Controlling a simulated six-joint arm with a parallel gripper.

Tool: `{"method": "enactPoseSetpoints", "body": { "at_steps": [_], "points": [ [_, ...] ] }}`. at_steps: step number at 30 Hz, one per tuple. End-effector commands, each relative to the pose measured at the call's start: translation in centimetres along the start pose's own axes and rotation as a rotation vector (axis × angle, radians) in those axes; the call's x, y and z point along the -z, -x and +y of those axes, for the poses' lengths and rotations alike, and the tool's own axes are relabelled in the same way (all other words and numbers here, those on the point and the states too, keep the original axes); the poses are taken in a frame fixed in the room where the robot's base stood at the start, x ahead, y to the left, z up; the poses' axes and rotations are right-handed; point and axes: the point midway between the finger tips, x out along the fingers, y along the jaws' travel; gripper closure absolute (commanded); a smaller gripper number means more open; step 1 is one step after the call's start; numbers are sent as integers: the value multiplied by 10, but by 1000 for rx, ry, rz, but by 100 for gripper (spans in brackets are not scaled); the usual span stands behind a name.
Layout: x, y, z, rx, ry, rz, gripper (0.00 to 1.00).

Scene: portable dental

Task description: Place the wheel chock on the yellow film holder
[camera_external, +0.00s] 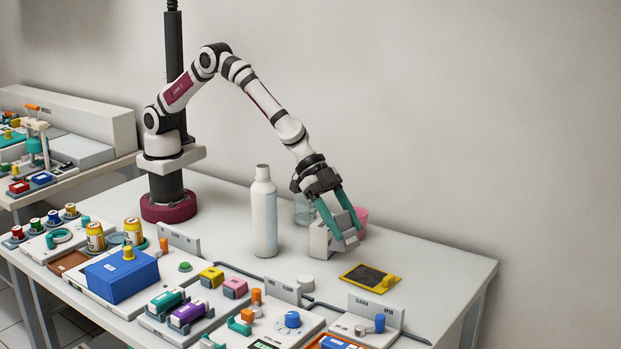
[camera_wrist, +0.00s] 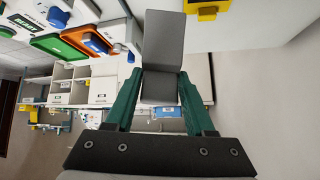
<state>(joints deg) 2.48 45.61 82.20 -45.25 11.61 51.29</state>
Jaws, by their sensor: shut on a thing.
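The wheel chock is a grey wedge-like block (camera_wrist: 163,42), held between the teal fingers of my gripper (camera_wrist: 162,80) in the wrist view. In the external view my gripper (camera_external: 347,232) points down and is shut on the chock (camera_external: 344,222), above the right part of the table. The yellow film holder (camera_external: 394,282) lies flat on the table, with a dark panel and a raised tab, below and to the right of my gripper. Part of it shows at the top edge of the wrist view (camera_wrist: 208,10). The chock is apart from it.
A small white cylinder (camera_external: 306,282) is left of the holder. Labelled stations fill the front. The table right of the holder is clear.

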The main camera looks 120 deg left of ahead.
Motion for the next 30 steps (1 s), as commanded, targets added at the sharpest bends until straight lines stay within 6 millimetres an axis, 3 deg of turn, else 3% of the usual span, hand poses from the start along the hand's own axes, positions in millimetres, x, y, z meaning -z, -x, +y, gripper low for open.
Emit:
{"method": "enactPoseSetpoints", "body": {
  "at_steps": [8,14,20,30],
  "points": [
    [9,18,34,-4,-1,-24,100],
    [-3,18,48,33,92,-192,100],
    [-16,21,27,107,255,-322,100],
    [-47,-37,-61,111,269,-329,100]
  ]
}}
